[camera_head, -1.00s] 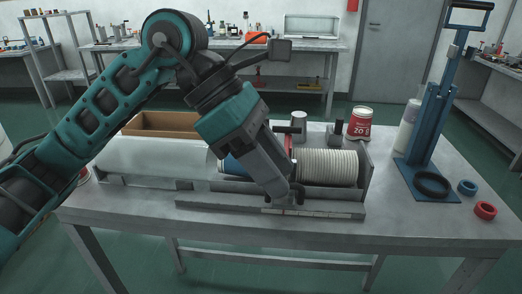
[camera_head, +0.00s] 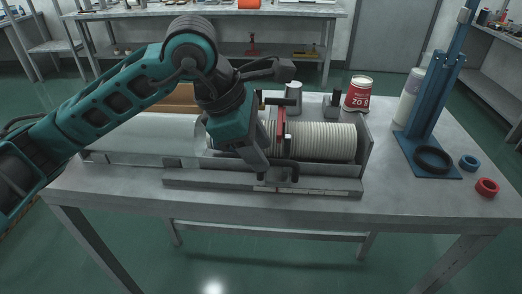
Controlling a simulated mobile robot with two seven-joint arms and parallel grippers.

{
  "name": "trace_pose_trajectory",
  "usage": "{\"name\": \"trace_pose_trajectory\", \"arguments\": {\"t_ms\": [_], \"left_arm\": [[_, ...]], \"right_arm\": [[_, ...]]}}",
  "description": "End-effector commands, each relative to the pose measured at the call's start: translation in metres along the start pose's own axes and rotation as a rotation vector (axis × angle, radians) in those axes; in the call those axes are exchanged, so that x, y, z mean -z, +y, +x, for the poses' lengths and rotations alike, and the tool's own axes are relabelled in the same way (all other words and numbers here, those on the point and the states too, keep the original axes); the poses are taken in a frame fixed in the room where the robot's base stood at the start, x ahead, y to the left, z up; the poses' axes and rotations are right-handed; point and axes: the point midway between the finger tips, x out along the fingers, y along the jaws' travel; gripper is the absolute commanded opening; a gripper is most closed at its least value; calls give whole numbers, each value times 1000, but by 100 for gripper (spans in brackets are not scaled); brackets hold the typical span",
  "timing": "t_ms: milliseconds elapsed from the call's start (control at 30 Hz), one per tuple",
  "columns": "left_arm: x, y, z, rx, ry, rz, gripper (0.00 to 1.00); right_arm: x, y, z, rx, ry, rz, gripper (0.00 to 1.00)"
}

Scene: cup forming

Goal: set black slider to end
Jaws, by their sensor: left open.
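My left gripper (camera_head: 264,174) reaches down over the front of the machine on the table, its tip low by the front rail (camera_head: 210,180). It is open. A small dark piece (camera_head: 294,173), which looks like the black slider, stands by the rail just right of the gripper tip; I cannot tell whether they touch. A white ribbed stack of cups (camera_head: 325,142) lies in the machine's trough behind it. A red upright part (camera_head: 281,128) with a black top stands across the stack, right of my gripper. My right gripper is out of view.
A red and white can (camera_head: 358,93), a grey cylinder (camera_head: 293,93) and a dark block (camera_head: 332,105) stand behind the machine. A blue press stand (camera_head: 430,110) and blue (camera_head: 469,162) and red (camera_head: 487,187) rings are at the right. The table's front strip is clear.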

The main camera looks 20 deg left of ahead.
Motion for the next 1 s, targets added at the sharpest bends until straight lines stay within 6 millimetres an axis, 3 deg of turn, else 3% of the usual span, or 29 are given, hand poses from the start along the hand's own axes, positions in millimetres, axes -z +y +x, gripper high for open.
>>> {"name": "trace_pose_trajectory", "arguments": {"t_ms": [200, 467, 867, 1000], "left_arm": [[0, 0, 15, 1, 0, 2, 40], [0, 0, 15, 1, -1, 1, 40], [0, 0, 15, 0, 0, 1, 2], [0, 0, 15, -1, 0, 1, 0]], "right_arm": [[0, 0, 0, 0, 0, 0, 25], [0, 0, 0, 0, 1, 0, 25], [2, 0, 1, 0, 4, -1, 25], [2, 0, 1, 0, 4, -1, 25]]}}
